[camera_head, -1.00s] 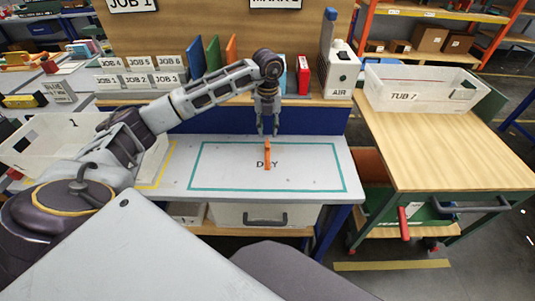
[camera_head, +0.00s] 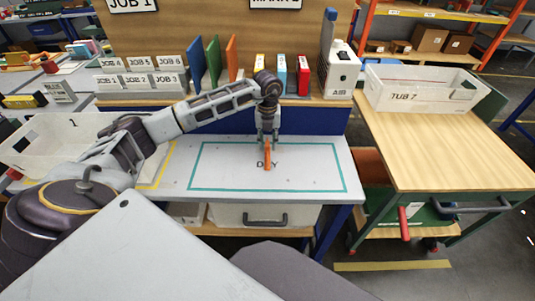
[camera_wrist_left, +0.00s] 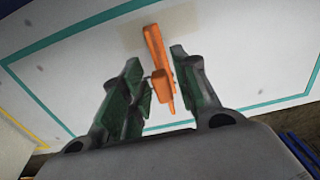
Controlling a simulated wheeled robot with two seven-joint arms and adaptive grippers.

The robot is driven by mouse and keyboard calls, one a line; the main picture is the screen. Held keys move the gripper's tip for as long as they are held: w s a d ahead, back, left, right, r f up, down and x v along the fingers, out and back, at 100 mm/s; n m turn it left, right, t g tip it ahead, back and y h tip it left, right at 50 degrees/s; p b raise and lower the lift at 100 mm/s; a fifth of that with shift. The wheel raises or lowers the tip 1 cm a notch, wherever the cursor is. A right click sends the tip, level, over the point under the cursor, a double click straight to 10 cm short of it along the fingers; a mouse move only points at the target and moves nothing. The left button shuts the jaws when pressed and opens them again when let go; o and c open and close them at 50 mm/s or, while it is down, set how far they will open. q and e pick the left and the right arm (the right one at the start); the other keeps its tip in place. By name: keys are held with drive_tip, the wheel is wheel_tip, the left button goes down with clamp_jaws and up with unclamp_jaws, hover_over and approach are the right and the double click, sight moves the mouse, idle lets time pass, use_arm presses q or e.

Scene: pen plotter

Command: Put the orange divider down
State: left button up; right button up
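The orange divider (camera_head: 267,158) stands on the grey worktop, inside the teal rectangle (camera_head: 205,170), over the word DRY. My left gripper (camera_head: 268,138) is directly above it, pointing down. In the left wrist view, the orange divider (camera_wrist_left: 159,60) lies between the parted fingers of my left gripper (camera_wrist_left: 156,70). A gap shows between it and the left finger; the right finger is close to it, and I cannot tell whether they touch. My right gripper is not in view.
Blue, green and orange upright panels (camera_head: 213,62) stand on the shelf behind, near the white AIR unit (camera_head: 341,70). A white tub labelled TUB 7 (camera_head: 420,97) is on the wooden cart at right. The worktop around the divider is clear.

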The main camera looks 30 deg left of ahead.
sight(267, 149)
use_arm(q)
wheel_tip(267, 149, down, 4)
drive_tip(key=shift+s+r, duration=0.1)
drive_tip(key=shift+r, duration=0.1)
drive_tip(key=shift+f, duration=0.7)
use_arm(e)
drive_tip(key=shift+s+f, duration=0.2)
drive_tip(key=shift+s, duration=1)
use_arm(q)
drive_tip(key=c, duration=0.4)
clamp_jaws()
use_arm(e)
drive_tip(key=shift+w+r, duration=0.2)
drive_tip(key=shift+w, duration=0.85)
